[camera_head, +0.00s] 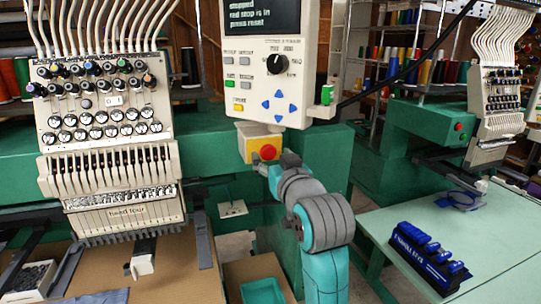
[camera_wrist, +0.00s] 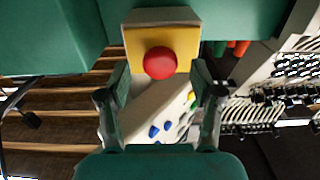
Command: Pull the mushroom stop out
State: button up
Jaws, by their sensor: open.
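The mushroom stop (camera_head: 267,152) is a round red button on a yellow box (camera_head: 248,146) below the control panel in the head view. In the wrist view the red stop (camera_wrist: 160,63) sits at the upper middle on the yellow face (camera_wrist: 187,42). My gripper (camera_head: 275,166) is just below and in front of the stop in the head view. In the wrist view my gripper (camera_wrist: 160,85) is open, with one finger on each side and slightly below the stop. The fingers appear apart from it, and nothing is held.
The control panel (camera_head: 270,60), with a black knob, blue arrow buttons and a screen reading that the red stop is in, hangs above. An embroidery head (camera_head: 110,130) stands at left. A green table (camera_head: 490,225) with a blue rack (camera_head: 428,257) is at right.

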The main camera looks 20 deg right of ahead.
jog(key=shift+w, duration=1)
grip_shut()
jog(key=shift+s, duration=0.55)
grip_release()
jog(key=shift+s, duration=0.1)
jog(key=s, duration=0.7)
jog(key=shift+s, duration=0.2)
